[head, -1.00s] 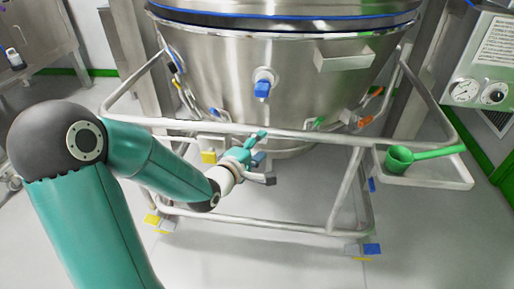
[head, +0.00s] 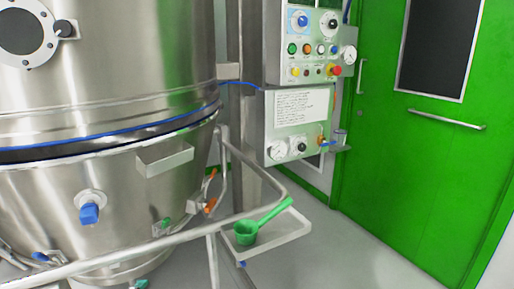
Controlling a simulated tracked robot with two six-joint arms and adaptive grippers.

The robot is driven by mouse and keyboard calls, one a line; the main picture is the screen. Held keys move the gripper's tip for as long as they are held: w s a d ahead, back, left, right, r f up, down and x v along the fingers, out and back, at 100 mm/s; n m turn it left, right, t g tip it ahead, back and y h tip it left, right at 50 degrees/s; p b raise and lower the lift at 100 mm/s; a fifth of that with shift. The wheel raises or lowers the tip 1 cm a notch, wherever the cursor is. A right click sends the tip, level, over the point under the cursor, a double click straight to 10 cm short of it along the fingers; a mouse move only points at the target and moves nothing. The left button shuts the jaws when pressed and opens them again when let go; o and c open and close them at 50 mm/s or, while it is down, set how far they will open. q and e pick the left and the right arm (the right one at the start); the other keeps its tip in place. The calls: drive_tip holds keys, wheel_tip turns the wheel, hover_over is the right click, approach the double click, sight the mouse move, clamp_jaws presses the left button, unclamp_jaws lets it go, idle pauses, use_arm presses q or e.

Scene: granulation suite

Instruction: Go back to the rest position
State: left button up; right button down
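A small teal piece (head: 141,284) shows at the bottom edge of the head view, below the steel vessel. It looks like a fingertip of my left gripper, but the rest of that gripper and its arm are out of the picture. I cannot tell whether it is open or shut, or whether it touches anything. My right gripper is not in view.
The steel vessel (head: 120,185) with a blue valve (head: 89,214) fills the left. A tubular rail (head: 150,251) carries a tray (head: 297,230) holding a green scoop (head: 246,232). A control panel (head: 298,120) and green door (head: 420,150) stand behind. Floor at lower right is clear.

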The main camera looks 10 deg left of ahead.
use_arm(q)
drive_tip(key=s+d+f+m+g+h, duration=0.2)
drive_tip(key=s+d+f+m+g, duration=0.15)
drive_tip(key=d+f, duration=0.55)
drive_tip(key=s+d+f+m+g+h, duration=0.2)
drive_tip(key=d+f+m+g, duration=0.15)
drive_tip(key=d+f, duration=0.55)
drive_tip(key=s+d+f+m+g, duration=0.3)
drive_tip(key=s+f+m+g, duration=0.4)
drive_tip(key=s+f+m, duration=0.5)
wheel_tip(320, 180, up, 30)
drive_tip(key=s+p, duration=0.1)
drive_tip(key=p, duration=2.7)
drive_tip(key=shift+a+f+n+h, duration=0.2)
drive_tip(key=shift+f+n+h, duration=0.1)
drive_tip(key=shift+h, duration=0.1)
drive_tip(key=c, duration=0.3)
drive_tip(key=shift+s+a, duration=0.1)
